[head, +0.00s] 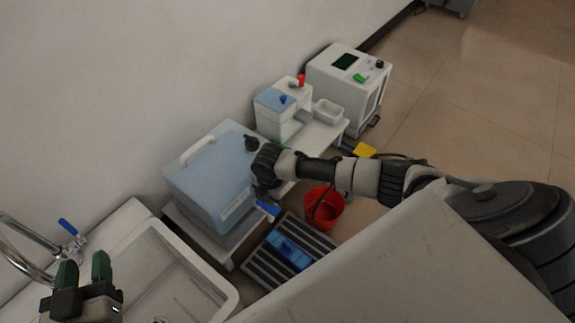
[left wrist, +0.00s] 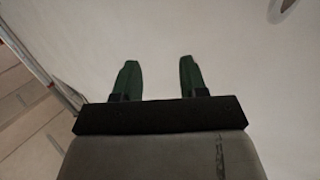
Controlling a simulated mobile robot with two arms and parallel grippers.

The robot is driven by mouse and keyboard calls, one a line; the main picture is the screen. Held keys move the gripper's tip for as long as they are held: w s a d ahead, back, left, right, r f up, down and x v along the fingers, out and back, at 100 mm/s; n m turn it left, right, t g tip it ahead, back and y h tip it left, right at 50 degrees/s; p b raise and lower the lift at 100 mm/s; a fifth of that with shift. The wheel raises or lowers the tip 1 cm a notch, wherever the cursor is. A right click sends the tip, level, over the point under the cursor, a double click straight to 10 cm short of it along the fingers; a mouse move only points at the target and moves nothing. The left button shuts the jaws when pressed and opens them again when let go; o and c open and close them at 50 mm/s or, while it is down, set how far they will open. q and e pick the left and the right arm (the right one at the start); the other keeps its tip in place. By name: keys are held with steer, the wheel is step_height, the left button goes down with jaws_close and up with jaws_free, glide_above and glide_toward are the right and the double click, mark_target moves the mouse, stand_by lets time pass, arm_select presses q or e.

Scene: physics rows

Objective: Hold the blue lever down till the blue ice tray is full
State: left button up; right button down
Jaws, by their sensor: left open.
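The blue lever (head: 268,209) sticks out low on the front of a large water container (head: 205,180) with bluish see-through walls. The blue ice tray (head: 288,252) lies on a dark striped grate (head: 262,268) on the floor side, below and to the right of the lever. My right gripper (head: 263,182) is at the container's right side, just above the lever; its fingers are hidden, and I cannot tell whether it touches the lever. The tray's fill cannot be made out. My left gripper (head: 83,268) is open and empty beside the sink; its green fingers stand apart in the left wrist view (left wrist: 156,78).
A white sink (head: 228,290) with a tap (head: 25,240) is at lower left. A red bucket (head: 323,207) stands right of the grate. A smaller dispenser (head: 272,122) and a white machine (head: 335,85) stand farther back. Open floor (head: 490,110) lies at right.

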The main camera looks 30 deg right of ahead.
step_height(320, 180, up, 2)
steer(key=shift+r+p, duration=0.2)
steer(key=shift+p, duration=0.95)
arm_select(q)
steer(key=s+a+f+g+y, duration=0.2)
steer(key=s+f+g, duration=0.2)
steer(key=f+g, duration=0.2)
steer(key=shift+s+a+f+g, duration=0.2)
steer(key=shift+a+f+g, duration=0.05)
steer(key=shift+f+g, duration=0.15)
